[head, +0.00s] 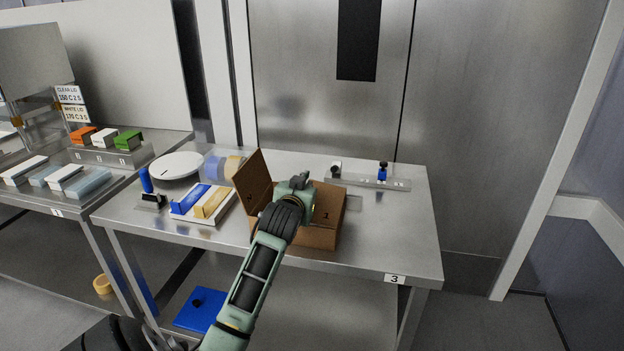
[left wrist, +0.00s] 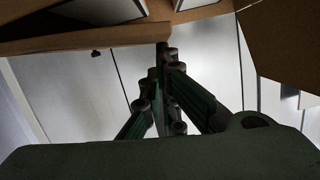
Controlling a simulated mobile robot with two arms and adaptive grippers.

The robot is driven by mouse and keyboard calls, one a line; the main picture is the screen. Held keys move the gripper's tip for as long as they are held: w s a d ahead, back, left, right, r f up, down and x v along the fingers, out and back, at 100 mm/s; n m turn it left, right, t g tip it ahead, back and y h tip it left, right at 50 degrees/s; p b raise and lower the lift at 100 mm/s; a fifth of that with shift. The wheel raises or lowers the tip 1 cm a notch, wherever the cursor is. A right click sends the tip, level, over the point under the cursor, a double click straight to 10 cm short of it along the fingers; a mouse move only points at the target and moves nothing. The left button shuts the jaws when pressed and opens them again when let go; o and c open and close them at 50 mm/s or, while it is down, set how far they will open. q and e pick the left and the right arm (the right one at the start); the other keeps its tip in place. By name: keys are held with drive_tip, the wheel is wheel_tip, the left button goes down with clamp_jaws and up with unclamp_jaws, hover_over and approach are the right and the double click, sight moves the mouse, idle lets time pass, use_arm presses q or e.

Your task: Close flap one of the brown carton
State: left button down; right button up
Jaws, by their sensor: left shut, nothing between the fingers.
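The brown carton (head: 320,238) stands near the front middle of the steel table. Its flap marked 1 (head: 328,213) shows on the right side of the carton top; my gripper partly covers this area, and I cannot tell how flat the flap lies. Another flap (head: 252,178) stands up, tilted, on the left. My left gripper (head: 304,181) is over the carton top, shut and empty. In the left wrist view its closed fingers (left wrist: 164,52) are beside a brown cardboard edge (left wrist: 85,40), and more cardboard (left wrist: 288,42) shows at the right. My right gripper is out of view.
Left of the carton are a tray with blue and yellow blocks (head: 203,216), a round white plate (head: 176,165) and a blue-handled tool (head: 147,181). A metal strip (head: 370,182) with a blue knob lies behind right. The table's right side (head: 400,225) is clear.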

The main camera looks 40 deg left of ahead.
use_arm(q)
drive_tip(key=shift+s+a+f+n, duration=0.2)
drive_tip(key=shift+a+f+n, duration=0.15)
drive_tip(key=shift+f+n, duration=0.4)
